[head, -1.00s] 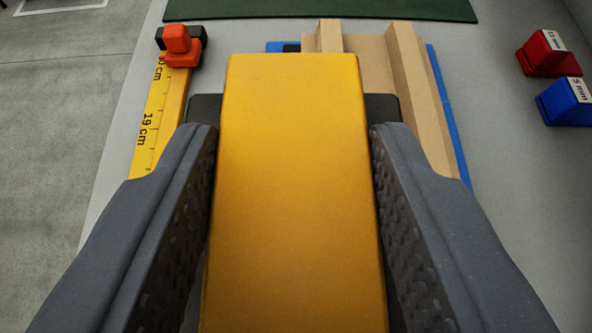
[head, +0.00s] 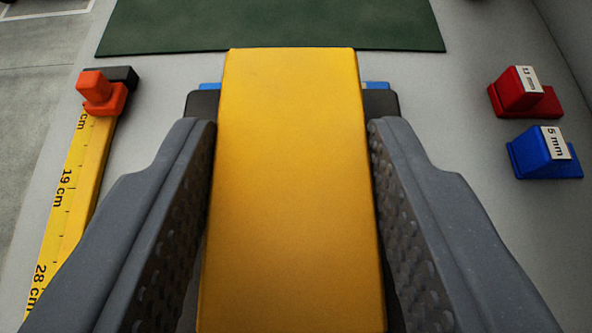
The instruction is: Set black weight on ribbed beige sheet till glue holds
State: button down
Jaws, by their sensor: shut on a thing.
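My gripper (head: 292,125) is shut on the weight, its two grey ribbed fingers pressing the sides of a large yellow block. The black weight (head: 382,104) shows as a dark body below and beyond this yellow upper part, with edges on both sides of it. The ribbed beige sheet is hidden behind the weight and gripper. Only small bits of the blue piece (head: 377,86) that was around the sheet show past the weight's far edge. I cannot tell whether the weight touches the sheet.
A yellow ruler (head: 75,190) with a red-orange and black slider (head: 98,92) lies at the left. A red block (head: 525,92) and a blue "5 mm" block (head: 545,154) stand at the right. A dark green mat (head: 270,25) lies at the back. Grey tabletop between is clear.

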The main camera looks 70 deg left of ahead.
aim_at(300, 221)
jog(key=shift+w+r, duration=0.15)
jog(key=shift+w, duration=0.05)
jog(key=shift+a+f+b, duration=0.1)
jog(key=shift+f+b, duration=0.2)
jog(key=shift+f, duration=1.5)
jog(key=shift+f+b, duration=0.35)
jog(key=shift+b, duration=0.35)
jog(key=c, duration=0.8)
grip_release()
jog(key=shift+c, duration=0.2)
jog(key=shift+r+p, duration=0.1)
jog(key=shift+p, duration=0.2)
jog(key=shift+s+d+r+p, duration=0.1)
jog(key=shift+d+r+p, duration=0.1)
jog(key=shift+r+p, duration=0.3)
jog(key=v, duration=1.1)
jog(key=shift+d, duration=0.3)
jog(key=shift+s+f, duration=0.1)
